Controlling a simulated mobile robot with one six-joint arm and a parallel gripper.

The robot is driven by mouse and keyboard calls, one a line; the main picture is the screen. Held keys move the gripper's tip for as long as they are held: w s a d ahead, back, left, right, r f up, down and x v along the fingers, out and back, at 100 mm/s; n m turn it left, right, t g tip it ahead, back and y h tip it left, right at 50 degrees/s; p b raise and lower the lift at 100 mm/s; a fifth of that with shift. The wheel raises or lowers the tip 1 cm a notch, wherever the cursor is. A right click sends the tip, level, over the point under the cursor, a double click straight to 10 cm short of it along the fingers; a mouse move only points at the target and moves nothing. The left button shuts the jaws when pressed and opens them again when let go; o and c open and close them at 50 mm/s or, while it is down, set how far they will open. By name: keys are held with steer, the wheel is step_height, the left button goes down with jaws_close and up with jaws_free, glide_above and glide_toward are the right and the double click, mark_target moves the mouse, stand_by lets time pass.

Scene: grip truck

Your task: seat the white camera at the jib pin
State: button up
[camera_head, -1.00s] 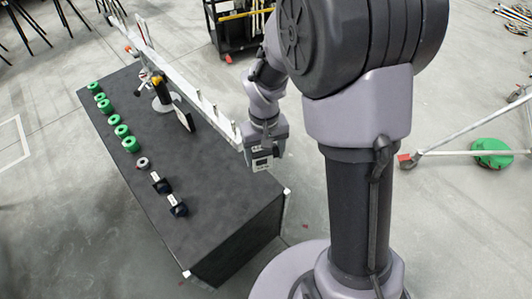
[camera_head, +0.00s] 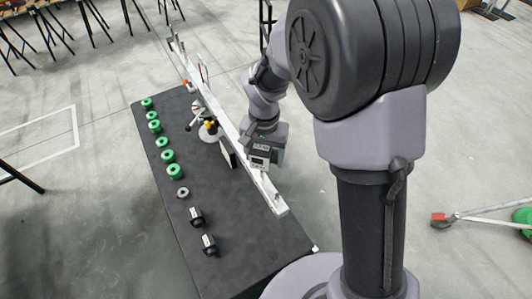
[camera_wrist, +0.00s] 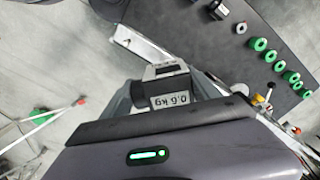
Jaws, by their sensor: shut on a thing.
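The jib is a long pale beam (camera_head: 225,122) running diagonally above the dark table in the head view. It also shows behind my gripper in the wrist view (camera_wrist: 138,43). Small upright pins stand on it, but I cannot tell which one is the jib pin. My gripper (camera_head: 259,150) is beside the beam, near its front end. The fingers hide part of the block. I cannot tell whether it touches the beam.
A stand (camera_head: 210,131) is under the beam.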

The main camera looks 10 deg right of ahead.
steer(key=shift+f+b, duration=3.5)
steer(key=shift+f, duration=1.1)
steer(key=o, duration=1.1)
steer(key=shift+c, duration=0.2)
step_height(320, 180, up, 18)
steer(key=f+p, duration=0.1)
steer(key=p, duration=0.4)
glide_above(265, 151)
steer(key=shift+w+r, duration=0.1)
steer(key=shift+r, duration=0.15)
steer(key=shift+b, duration=0.35)
steer(key=s+d+f+t+y+b, duration=0.1)
steer(key=s+d+f+t+b, duration=0.1)
steer(key=s+b, duration=0.5)
steer(key=s+d+f+t+y+b, duration=0.1)
steer(key=s+d+f+t+b, duration=0.1)
steer(key=s+b, duration=0.6)
steer(key=s+f+t, duration=0.1)
steer(key=s+f, duration=0.1)
steer(key=s, duration=0.1)
steer(key=shift+s+d+f+t, duration=0.2)
steer(key=shift+d+f+t, duration=0.05)
steer(key=shift+t, duration=0.15)
